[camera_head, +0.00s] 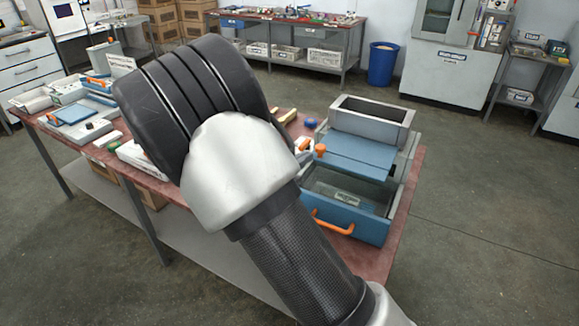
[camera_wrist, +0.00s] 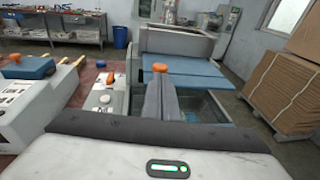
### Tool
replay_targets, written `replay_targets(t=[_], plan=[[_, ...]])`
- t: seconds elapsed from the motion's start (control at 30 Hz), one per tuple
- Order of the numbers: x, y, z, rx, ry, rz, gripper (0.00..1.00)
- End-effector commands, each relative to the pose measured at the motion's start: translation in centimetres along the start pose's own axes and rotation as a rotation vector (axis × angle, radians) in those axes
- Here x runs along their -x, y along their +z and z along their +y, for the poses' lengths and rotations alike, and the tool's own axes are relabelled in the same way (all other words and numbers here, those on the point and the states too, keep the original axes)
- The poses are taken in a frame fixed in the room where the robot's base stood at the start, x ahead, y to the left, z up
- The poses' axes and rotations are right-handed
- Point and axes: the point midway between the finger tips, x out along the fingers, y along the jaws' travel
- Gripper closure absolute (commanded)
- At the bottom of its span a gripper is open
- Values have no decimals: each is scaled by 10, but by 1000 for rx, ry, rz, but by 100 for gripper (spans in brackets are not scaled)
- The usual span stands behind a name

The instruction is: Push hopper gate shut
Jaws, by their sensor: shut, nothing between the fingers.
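The hopper (camera_head: 372,115) is a grey open-topped box on a blue and grey press at the right end of the red bench. Its gate (camera_head: 358,155) is a flat blue plate sticking out from under the hopper toward me, with an orange knob (camera_head: 320,149). In the wrist view the gate (camera_wrist: 200,67) extends from the hopper (camera_wrist: 180,40), with the orange knob (camera_wrist: 160,68) at its left. My gripper (camera_wrist: 160,82) is shut and empty, its fingertips just short of the knob; contact cannot be told. My arm hides the gripper in the head view.
Below the gate is an open blue drawer (camera_head: 347,193) with an orange handle (camera_head: 334,223). Other boxes and parts crowd the bench to the left, including a device with an orange knob (camera_wrist: 97,57). A blue bin (camera_head: 382,64) stands behind on the floor.

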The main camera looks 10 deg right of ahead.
Motion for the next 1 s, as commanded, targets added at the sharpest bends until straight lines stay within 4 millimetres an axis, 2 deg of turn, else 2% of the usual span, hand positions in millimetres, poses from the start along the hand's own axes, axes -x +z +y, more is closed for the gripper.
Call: replay_targets(t=[0.1, 0.23, 0.73, 0.87, 1.0], plan=[[-19, 0, -1, 0, -2, -1, 100], [-31, 0, 0, -1, -1, 0, 100], [-40, 0, 0, -2, -2, 0, 100], [-64, 2, 3, -5, -6, -1, 100], [-102, 7, 9, -5, -6, -1, 100]])
